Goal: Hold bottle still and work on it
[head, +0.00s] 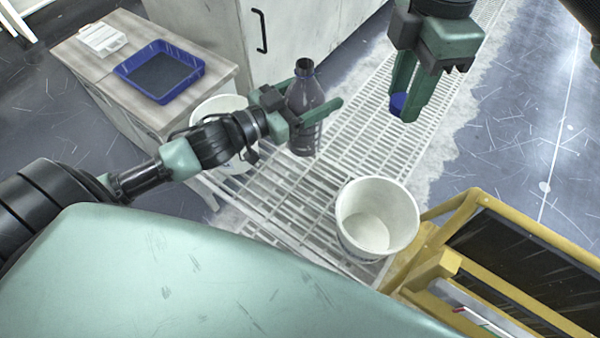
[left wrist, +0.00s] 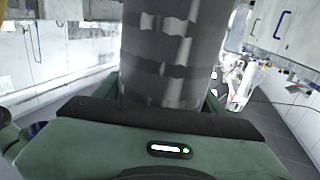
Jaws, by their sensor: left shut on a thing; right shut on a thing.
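A dark translucent bottle (head: 305,92) stands upright, its open neck uncapped, in the head view. My left gripper (head: 322,112) is shut around the bottle's body from the left. In the left wrist view the bottle (left wrist: 172,55) fills the upper middle, between the fingers of my left gripper (left wrist: 165,108). My right gripper (head: 404,98) points down, to the right of the bottle and apart from it. It is shut on a small blue cap (head: 398,104), which shows partly between its fingertips.
A white bucket (head: 402,190) stands on the white grating (head: 330,180) in front. Another white bucket (head: 238,164) is partly behind my left arm. A blue tray (head: 196,72) and a white object (head: 102,39) are on the bench (head: 125,25). A yellow-framed cart (head: 540,238) is at lower right.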

